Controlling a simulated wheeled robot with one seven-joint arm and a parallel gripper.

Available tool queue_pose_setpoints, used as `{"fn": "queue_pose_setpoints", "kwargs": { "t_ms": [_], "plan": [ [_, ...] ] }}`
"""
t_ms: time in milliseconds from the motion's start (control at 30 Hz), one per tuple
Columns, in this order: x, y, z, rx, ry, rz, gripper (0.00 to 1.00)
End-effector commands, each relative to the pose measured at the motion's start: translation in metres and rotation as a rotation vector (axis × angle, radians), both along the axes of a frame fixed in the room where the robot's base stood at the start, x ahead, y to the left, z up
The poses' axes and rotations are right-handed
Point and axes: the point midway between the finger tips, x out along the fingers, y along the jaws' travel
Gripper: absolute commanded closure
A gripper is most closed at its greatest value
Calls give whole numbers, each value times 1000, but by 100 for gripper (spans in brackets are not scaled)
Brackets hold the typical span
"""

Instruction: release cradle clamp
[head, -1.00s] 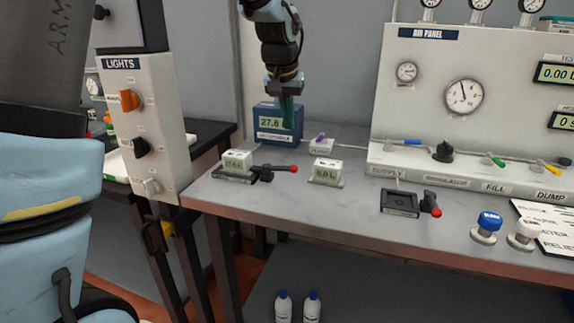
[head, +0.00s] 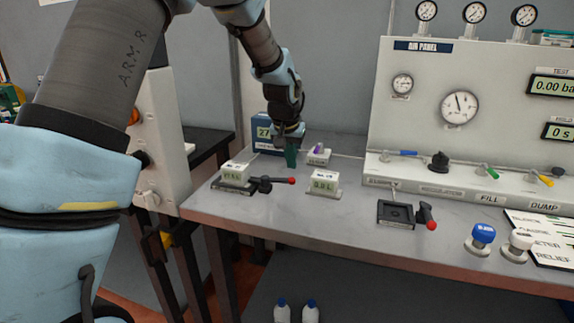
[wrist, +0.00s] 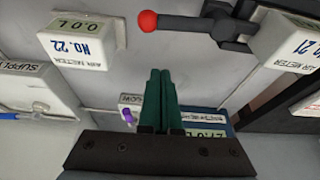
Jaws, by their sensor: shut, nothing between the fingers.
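The left cradle (head: 232,186) on the bench holds a white air meter (head: 235,173), marked No. 21 in the wrist view (wrist: 290,42). Its dark clamp lever ends in a red knob (head: 291,180) and lies out to the right; the knob also shows at the top of the wrist view (wrist: 148,22). A second cradle (head: 396,213) farther right is empty, with its own red-knobbed lever (head: 428,216). My gripper (head: 291,164) is shut and empty, its green fingers together, behind and above the left lever's knob. It also shows in the wrist view (wrist: 160,72), apart from the lever.
Air meter No. 22 (head: 323,183) stands right of the left lever. A blue display box (head: 262,134) and a small block with a purple part (head: 318,156) stand behind, near my fingers. The air panel (head: 470,100) bounds the back right.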

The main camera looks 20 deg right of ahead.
Motion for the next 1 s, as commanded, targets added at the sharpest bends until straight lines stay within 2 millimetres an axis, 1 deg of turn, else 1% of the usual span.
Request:
{"fn": "queue_pose_setpoints", "kwargs": {
  "t_ms": [133,333,767,1000],
  "plan": [
    [-16,14,-2,1,0,-2,100],
    [-28,24,-7,1,1,-1,100],
    [-29,26,-9,0,0,-1,100],
    [-25,24,-8,0,0,-31,100]
  ]
}}
